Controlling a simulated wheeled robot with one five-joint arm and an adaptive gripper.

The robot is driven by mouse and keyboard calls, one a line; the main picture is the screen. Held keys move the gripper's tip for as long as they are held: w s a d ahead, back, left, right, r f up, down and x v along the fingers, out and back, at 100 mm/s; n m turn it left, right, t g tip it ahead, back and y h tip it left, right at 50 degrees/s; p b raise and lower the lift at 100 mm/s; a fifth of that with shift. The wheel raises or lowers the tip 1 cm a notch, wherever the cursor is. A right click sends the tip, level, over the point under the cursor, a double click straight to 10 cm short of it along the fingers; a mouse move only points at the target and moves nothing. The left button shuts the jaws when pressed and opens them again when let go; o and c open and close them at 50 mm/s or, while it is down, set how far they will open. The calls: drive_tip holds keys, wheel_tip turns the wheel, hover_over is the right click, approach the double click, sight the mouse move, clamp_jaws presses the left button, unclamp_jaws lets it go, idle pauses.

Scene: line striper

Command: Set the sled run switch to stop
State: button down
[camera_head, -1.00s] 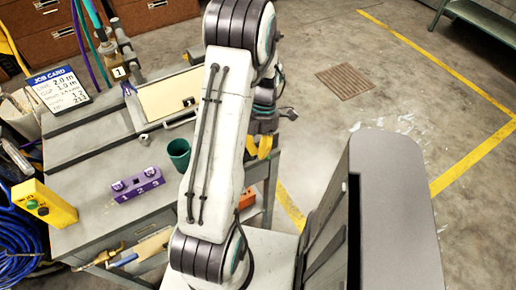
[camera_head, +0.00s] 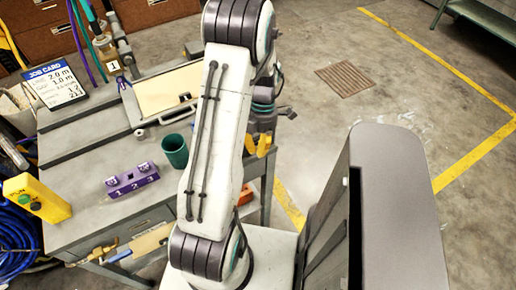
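A yellow box (camera_head: 37,198) at the left end of the grey bench has a dark label that seems to read "RUN", with a small green round part and a darker one on top. It looks like the sled run switch, but its setting is too small to tell. My gripper (camera_head: 259,144) hangs beyond the bench's right side, well to the right of the yellow box. Its yellow fingertips show partly behind my white arm. Nothing is seen in it, and how far its fingers are apart is unclear.
On the grey bench (camera_head: 85,163) stand a purple holder (camera_head: 132,181) numbered 1 to 3, a green cup (camera_head: 175,151), a job card (camera_head: 57,85) and a pale board in a frame (camera_head: 165,92). Blue hose (camera_head: 15,245) lies coiled at left.

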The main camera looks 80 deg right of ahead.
drive_tip(key=shift+s+a+f+b, duration=0.3)
drive_tip(key=shift+f+b, duration=0.2)
drive_tip(key=shift+b, duration=0.55)
drive_tip(key=shift+s+a+f+b, duration=0.2)
drive_tip(key=shift+a+f+b, duration=0.05)
drive_tip(key=shift+f+b, duration=0.3)
drive_tip(key=shift+s+a+f+b, duration=0.15)
drive_tip(key=shift+a+f+b, duration=0.1)
drive_tip(key=shift+f+b, duration=0.25)
drive_tip(key=shift+r, duration=0.25)
drive_tip(key=shift+r+p, duration=0.55)
drive_tip(key=shift+r, duration=0.1)
drive_tip(key=shift+r, duration=0.1)
